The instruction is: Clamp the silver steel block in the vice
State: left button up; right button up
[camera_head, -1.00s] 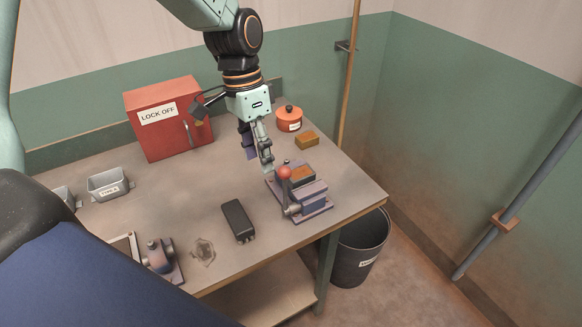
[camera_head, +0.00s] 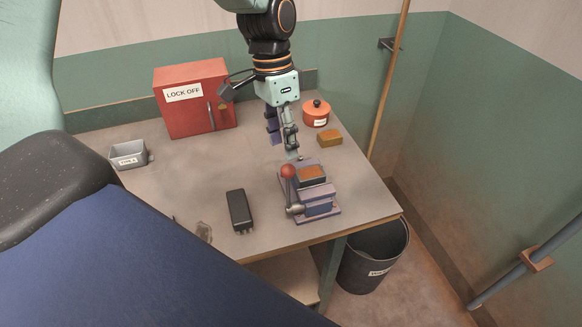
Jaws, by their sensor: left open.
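The vice (camera_head: 318,207) stands near the bench's right front corner. It has a lever with a red ball knob (camera_head: 288,171) on its left side. A dark grey block with an orange-brown top (camera_head: 312,173) sits at the vice's upper part; I cannot tell whether it is clamped. I cannot pick out a plainly silver block; it may be this one, tinted by reflection. My left gripper (camera_head: 283,142) points down just behind and left of the vice. Its fingers are open, with nothing seen between them. My right gripper is not in view.
A red LOCK OFF box (camera_head: 190,115), a grey bin (camera_head: 128,155), an orange pot (camera_head: 316,117) and a brown-yellow block (camera_head: 330,138) stand on the bench. A black box (camera_head: 239,210) lies left of the vice. A dark bucket (camera_head: 370,265) is below the bench's right edge.

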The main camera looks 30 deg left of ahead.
aim_at(288, 165)
pick_arm(q)
jog(key=shift+w+d+f, duration=0.25)
jog(key=shift+w+d, duration=0.25)
jog(key=shift+d, duration=0.05)
jog(key=f, duration=0.1)
jog(key=s+f, duration=0.1)
jog(key=f, duration=0.1)
jog(key=s+f, duration=0.1)
jog(key=shift+a+f, duration=0.2)
jog(key=shift+f, duration=0.05)
jog(key=shift+w+d+f, duration=0.2)
jog(key=shift+d+f, duration=0.05)
jog(key=shift+f, duration=0.4)
jog(key=shift+w+d+f, duration=0.15)
jog(key=shift+d+f, duration=0.05)
jog(key=shift+f, duration=0.4)
jog(key=shift+w+d+f, duration=0.15)
jog(key=shift+d, duration=0.05)
jog(key=shift+s+a, duration=0.25)
jog(key=shift+s, duration=0.15)
jog(key=shift+c, duration=0.2)
jog(key=shift+s+a, duration=0.1)
jog(key=shift+a, duration=0.05)
jog(key=shift+c, duration=1.5)
jog(key=shift+w+d, duration=0.3)
jog(key=shift+w, duration=0.1)
jog(key=c, duration=0.5)
jog(key=shift+s, duration=0.1)
grip_shut()
